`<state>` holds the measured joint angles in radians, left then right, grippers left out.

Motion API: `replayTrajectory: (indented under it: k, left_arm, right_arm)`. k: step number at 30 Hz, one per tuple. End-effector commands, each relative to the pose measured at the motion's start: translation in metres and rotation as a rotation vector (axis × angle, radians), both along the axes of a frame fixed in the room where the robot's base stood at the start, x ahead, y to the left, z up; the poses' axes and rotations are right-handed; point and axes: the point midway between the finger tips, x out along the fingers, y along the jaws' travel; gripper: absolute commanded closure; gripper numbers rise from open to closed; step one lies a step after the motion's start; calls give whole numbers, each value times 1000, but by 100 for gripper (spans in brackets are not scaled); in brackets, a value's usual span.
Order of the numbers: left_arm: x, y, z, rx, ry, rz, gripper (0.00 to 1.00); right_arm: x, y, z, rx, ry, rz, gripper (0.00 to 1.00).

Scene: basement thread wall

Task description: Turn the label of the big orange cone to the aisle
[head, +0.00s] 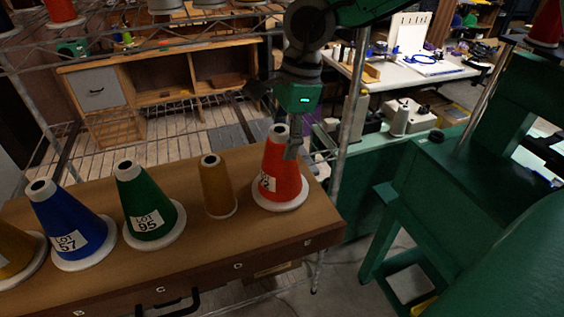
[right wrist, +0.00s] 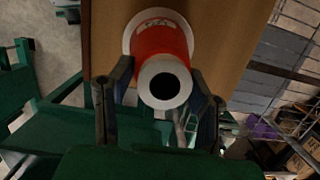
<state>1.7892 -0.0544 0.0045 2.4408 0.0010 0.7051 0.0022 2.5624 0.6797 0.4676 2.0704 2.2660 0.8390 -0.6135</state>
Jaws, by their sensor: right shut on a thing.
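The big orange cone (head: 281,172) stands upright on its white base at the right end of the brown shelf board (head: 190,246). Its white label (head: 267,183) shows on its left front side, partly turned out of sight, so the number is not fully readable. My right gripper (head: 288,146) comes down from above and is shut on the cone's upper part. In the right wrist view the two fingers flank the orange cone (right wrist: 163,45) near its white top, and the label (right wrist: 155,24) shows at the far side. My left gripper is not in view.
A small brown cone (head: 217,187) stands close left of the orange one. Further left are a green cone (head: 147,202) labelled LOT 95, a blue cone (head: 68,222) labelled LOT 57, and a yellow cone (head: 10,258). A metal post (head: 349,125) rises right of the orange cone.

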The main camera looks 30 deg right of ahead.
Motion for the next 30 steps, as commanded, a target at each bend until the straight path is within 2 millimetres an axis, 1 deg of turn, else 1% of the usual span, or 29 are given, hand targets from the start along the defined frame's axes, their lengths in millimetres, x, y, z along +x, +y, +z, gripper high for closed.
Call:
replayTrajectory:
  k: [13, 17, 23, 26, 28, 30]
  left_arm:
    - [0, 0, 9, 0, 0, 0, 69]
    - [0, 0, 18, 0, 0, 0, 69]
    - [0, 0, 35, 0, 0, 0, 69]
    - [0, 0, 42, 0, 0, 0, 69]
    - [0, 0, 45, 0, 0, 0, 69]
    - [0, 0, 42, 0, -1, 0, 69]
  right_arm:
    - [0, 3, 4, -1, -1, 3, 81]
    - [0, 3, 5, -1, 1, 37, 81]
    - [0, 1, 6, 2, 1, 116, 81]
    - [0, 1, 5, 4, 2, 191, 81]
    - [0, 0, 4, 4, 1, 254, 81]
    - [1, 1, 2, 6, 0, 377, 81]
